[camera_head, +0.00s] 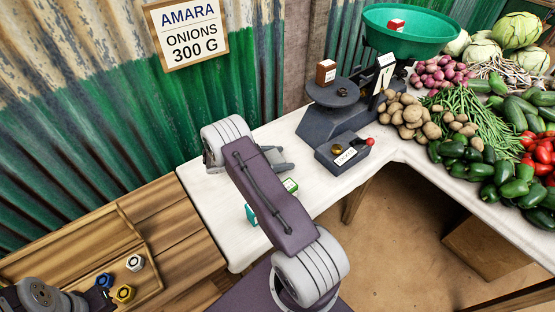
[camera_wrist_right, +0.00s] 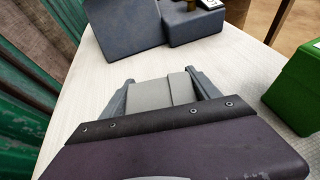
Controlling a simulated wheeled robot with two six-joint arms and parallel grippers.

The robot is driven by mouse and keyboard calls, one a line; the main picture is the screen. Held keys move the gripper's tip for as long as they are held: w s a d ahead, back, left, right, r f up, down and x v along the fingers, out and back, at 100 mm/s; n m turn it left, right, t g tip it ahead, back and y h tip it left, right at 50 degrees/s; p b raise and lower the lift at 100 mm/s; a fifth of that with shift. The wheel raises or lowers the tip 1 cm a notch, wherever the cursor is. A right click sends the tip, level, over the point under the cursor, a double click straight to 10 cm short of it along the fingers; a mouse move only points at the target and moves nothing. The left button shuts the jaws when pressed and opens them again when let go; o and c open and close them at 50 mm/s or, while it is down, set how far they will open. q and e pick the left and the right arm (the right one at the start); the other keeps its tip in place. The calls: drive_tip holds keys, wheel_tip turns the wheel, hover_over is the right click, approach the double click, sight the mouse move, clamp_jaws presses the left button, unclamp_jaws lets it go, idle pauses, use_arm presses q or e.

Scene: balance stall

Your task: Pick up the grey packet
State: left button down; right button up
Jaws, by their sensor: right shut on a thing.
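The grey packet (camera_wrist_right: 150,94) shows in the right wrist view as a pale grey block between the fingers. My right gripper (camera_wrist_right: 160,90) is shut on it, with one dark finger at each side. In the head view my right gripper (camera_head: 284,162) is over the white counter, left of the scale; the packet is hard to make out there. I cannot tell whether it touches the counter. My left arm enters at the lower left of the head view, near the coloured knobs, and its gripper (camera_head: 92,300) is too unclear to read.
The dark scale (camera_head: 320,121) has a green pan (camera_head: 385,18). A weight box (camera_head: 330,160) stands before it. A green box (camera_head: 290,185) and a teal box (camera_head: 250,214) stand near my right arm. Potatoes (camera_head: 405,115) and other vegetables fill the right. A wooden tray (camera_head: 70,252) is at left.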

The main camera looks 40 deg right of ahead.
drive_tip(key=r, duration=0.2)
drive_tip(key=s+r+p, duration=0.1)
drive_tip(key=r, duration=0.2)
drive_tip(key=shift+d, duration=0.1)
drive_tip(key=s+d+r, duration=0.1)
drive_tip(key=s+r, duration=0.2)
drive_tip(key=s, duration=0.2)
drive_tip(key=s+d+r+p, duration=0.1)
drive_tip(key=s+r, duration=0.2)
drive_tip(key=s, duration=0.2)
drive_tip(key=shift+s, duration=0.25)
drive_tip(key=w+a+r+n+t+p, duration=0.1)
drive_tip(key=w+a+n+t+p, duration=0.3)
drive_tip(key=a, duration=0.4)
drive_tip(key=w+a+r+n+t+p, duration=0.2)
drive_tip(key=w+a+t, duration=0.1)
drive_tip(key=w+a, duration=0.3)
drive_tip(key=s+a+n+t+y+p, duration=0.2)
drive_tip(key=a+n+t+p, duration=0.2)
drive_tip(key=a, duration=1.1)
drive_tip(key=shift+f+n+t, duration=0.3)
drive_tip(key=shift+n+t, duration=0.2)
drive_tip(key=shift+t, duration=0.3)
